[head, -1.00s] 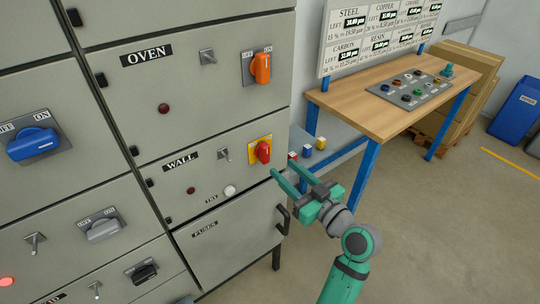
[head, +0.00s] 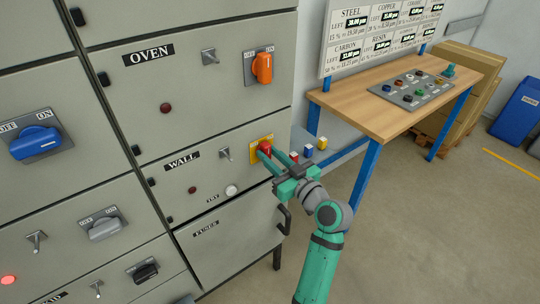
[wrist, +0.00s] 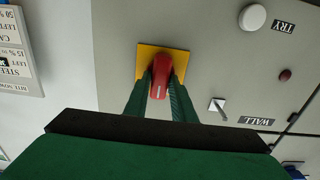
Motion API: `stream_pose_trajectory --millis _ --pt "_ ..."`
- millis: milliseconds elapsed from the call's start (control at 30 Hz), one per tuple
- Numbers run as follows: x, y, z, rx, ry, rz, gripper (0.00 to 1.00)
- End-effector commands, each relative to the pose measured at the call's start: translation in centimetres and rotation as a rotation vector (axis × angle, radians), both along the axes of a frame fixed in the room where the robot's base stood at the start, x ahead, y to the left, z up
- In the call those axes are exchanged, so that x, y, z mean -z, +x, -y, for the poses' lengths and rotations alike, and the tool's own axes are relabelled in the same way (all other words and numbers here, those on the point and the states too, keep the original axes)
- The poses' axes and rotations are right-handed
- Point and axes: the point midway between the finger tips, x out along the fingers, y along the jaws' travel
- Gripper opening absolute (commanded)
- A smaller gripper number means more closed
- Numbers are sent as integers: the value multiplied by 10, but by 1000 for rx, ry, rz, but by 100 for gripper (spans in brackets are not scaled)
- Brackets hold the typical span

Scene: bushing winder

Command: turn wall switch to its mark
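The wall switch is a red knob (head: 265,147) on a yellow square plate (head: 255,158), on the grey panel marked WALL (head: 181,160). In the wrist view the red knob (wrist: 160,77) stands out from the yellow plate (wrist: 148,54), upside down. My gripper (head: 271,152) is at the knob, with one green finger on each side of it. In the wrist view the fingertips (wrist: 161,85) straddle the knob and look open, very close to its sides. Contact cannot be made out. The mark for the switch cannot be made out.
An orange OVEN knob (head: 262,68) sits above. A small lever (head: 226,154) and a white TRY button (head: 231,190) are beside the switch. The FUSES door handle (head: 284,218) juts out below my gripper. A wooden workbench (head: 375,115) stands to the right.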

Motion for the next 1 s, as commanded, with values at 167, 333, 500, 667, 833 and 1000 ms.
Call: stream_pose_trajectory --millis 167,333,500,667,833,1000 --pt "0 0 0 0 0 0 0" --pt "0 0 0 1 9 -5 0" --pt "0 0 1 1 52 -36 0" --pt "-1 1 2 2 130 -93 0" --pt "-1 1 2 1 249 -178 0" --pt "0 2 3 1 381 -272 0"
